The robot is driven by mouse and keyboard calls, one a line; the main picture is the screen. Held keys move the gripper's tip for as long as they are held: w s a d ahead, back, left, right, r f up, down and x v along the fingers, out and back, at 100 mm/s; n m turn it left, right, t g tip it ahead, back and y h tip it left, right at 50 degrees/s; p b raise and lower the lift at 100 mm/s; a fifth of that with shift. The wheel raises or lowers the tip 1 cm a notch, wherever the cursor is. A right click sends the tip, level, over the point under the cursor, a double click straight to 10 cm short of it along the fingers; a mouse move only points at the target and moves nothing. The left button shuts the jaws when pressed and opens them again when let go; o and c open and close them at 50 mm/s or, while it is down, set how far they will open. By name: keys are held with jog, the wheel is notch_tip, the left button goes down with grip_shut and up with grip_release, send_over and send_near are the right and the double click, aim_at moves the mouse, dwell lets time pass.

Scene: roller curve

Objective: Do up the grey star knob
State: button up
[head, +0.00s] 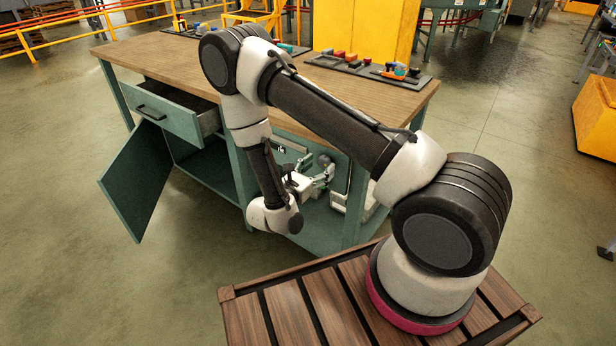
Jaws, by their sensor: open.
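My gripper (323,174) reaches into the open lower right bay of the workbench (350,73). Its fingers are spread and point toward the back of the bay. A small grey rounded shape (326,160) shows right at the fingers. It may be the grey star knob, but it is too small and too covered to be sure. I cannot tell whether the fingers touch it. My arm hides part of the bay.
A drawer (165,110) stands pulled out at the bench's left, above an open cabinet door (138,180). Trays with small coloured parts (365,68) lie on the bench top. A bench leg (355,205) stands just right of my gripper.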

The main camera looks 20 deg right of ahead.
jog(key=v, duration=1)
jog(key=shift+s+a, duration=0.15)
jog(key=shift+a, duration=0.15)
jog(key=s+d+m+g+h, duration=0.2)
jog(key=s+d+m+g, duration=0.1)
jog(key=s+d+g, duration=0.25)
jog(key=s+d+r+m+y, duration=0.3)
jog(key=s+r+m+y, duration=0.2)
jog(key=r, duration=0.6)
jog(key=s+d+r+m+y, duration=0.3)
jog(key=s+r+m+y, duration=0.2)
jog(key=r+m, duration=0.4)
jog(key=s+d+r+m+y, duration=0.3)
jog(key=s+r+m+y, duration=0.2)
jog(key=r, duration=0.9)
jog(key=shift+d+r+m+y, duration=0.4)
jog(key=shift+m+y, duration=0.6)
jog(key=shift+m, duration=0.2)
